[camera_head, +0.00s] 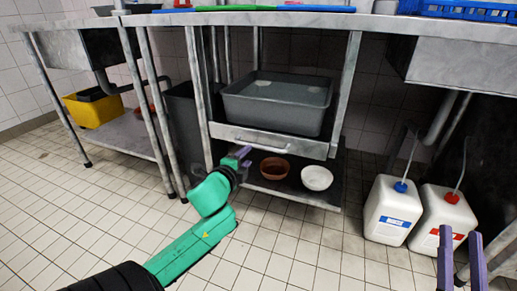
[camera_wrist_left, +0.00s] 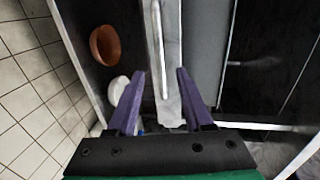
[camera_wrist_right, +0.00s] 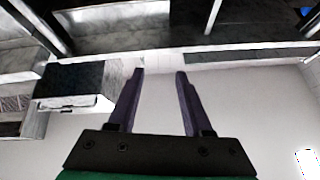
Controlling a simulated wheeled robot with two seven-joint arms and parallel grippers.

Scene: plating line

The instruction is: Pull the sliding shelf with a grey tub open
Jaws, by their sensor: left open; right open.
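The grey tub (camera_head: 277,108) sits on the sliding shelf (camera_head: 312,147) under the steel counter. The shelf's metal front carries a bar handle (camera_head: 257,145). My left gripper (camera_head: 243,154) is open at the left part of the shelf front. In the left wrist view its fingertips (camera_wrist_left: 164,73) are either side of the handle bar (camera_wrist_left: 157,45) in the picture; contact is not visible. My right gripper (camera_head: 460,235) is open and empty at the lower right, far from the shelf. The right wrist view shows its open fingers (camera_wrist_right: 160,73) with nothing between them.
A brown bowl (camera_head: 274,168) and a white bowl (camera_head: 317,178) stand on the lower shelf. Two white canisters (camera_head: 391,212) (camera_head: 442,218) stand on the floor at right. A dark bin (camera_head: 185,125) is left of the shelf. The tiled floor in front is clear.

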